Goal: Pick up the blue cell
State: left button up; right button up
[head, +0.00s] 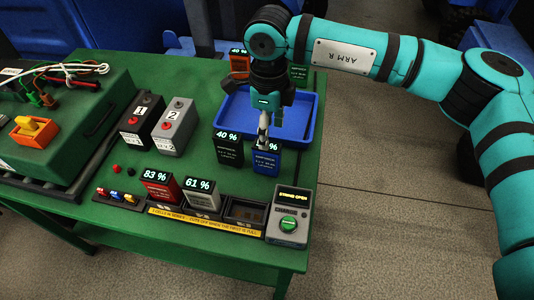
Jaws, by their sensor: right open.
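The blue cell (267,162) stands upright on the green table, just in front of the blue tray. Its display is partly covered by my gripper, and only the end of a percent reading shows. My right gripper (263,132) comes down from above with its fingertips at the top of the blue cell. It is open; whether its fingers touch the cell I cannot tell. My left gripper is not in view.
A black cell (229,152) reading 40 % stands close left of the blue one. The blue tray (308,118) lies behind. In front, a rack holds a red cell (160,188) and a grey cell (202,196), beside an empty slot (244,211) and a green-button box (289,218).

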aim_at(267, 158)
notch_tip(267, 158, down, 4)
jog(key=shift+r+p, duration=0.15)
jog(key=shift+p, duration=0.15)
notch_tip(267, 158, down, 2)
jog(key=shift+w+f, duration=0.1)
jog(key=shift+f, duration=0.05)
jog(key=shift+f+p, duration=0.35)
jog(key=f, duration=0.1)
jog(key=f+p, duration=0.1)
jog(key=f, duration=0.1)
jog(key=shift+a+f, duration=0.2)
jog(key=shift+f, duration=0.6)
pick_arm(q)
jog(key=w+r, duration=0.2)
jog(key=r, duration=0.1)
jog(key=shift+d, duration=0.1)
pick_arm(e)
jog(key=shift+w, duration=0.1)
grip_shut()
jog(key=shift+r, duration=0.1)
